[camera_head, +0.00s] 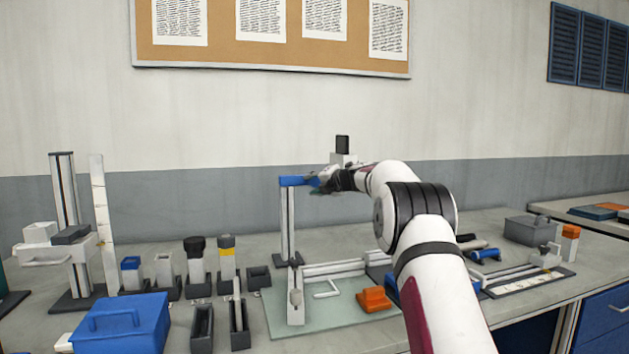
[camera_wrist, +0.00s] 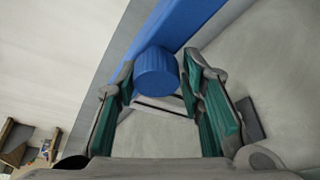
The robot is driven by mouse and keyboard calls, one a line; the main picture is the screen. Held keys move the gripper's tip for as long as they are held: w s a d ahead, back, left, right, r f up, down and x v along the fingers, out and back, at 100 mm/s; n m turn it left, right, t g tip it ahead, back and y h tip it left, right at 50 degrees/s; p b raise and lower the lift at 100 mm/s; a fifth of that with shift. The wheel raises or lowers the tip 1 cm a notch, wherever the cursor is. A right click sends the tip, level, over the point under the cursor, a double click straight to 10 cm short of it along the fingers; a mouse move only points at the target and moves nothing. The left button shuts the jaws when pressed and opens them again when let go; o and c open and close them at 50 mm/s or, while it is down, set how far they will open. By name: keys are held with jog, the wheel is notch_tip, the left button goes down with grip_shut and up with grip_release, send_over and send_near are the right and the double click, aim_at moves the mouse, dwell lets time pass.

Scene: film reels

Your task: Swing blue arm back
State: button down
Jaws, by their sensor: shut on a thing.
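The blue arm (camera_head: 293,181) sits level at the top of a grey upright post (camera_head: 288,225) on the bench and reaches right toward my gripper (camera_head: 322,182). In the wrist view the blue arm (camera_wrist: 178,28) runs diagonally across the top. Its round blue knob (camera_wrist: 156,70) lies between the green-padded fingertips of my gripper (camera_wrist: 158,80). My gripper is shut on this knob. In the head view the knob is hidden by the fingers.
The post stands by a pale green mat (camera_head: 330,318) with an orange block (camera_head: 374,300). A blue lidded box (camera_head: 122,325) and several small holders stand to the left. A grey box (camera_head: 530,230) is at the right. Wall space above the post is clear.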

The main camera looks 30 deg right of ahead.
jog(key=shift+w+r+n+y+p, duration=0.15)
jog(key=shift+r+n+y+p, duration=0.2)
jog(key=shift+r, duration=0.45)
jog(key=c, duration=1.2)
grip_release()
jog(key=shift+w+f, duration=0.1)
jog(key=shift+w+d+f, duration=0.1)
jog(key=shift+f, duration=0.05)
jog(key=shift+d+f, duration=0.1)
jog(key=shift+f, duration=0.1)
jog(key=shift+s, duration=0.2)
jog(key=v, duration=1.1)
jog(key=shift+s, duration=0.35)
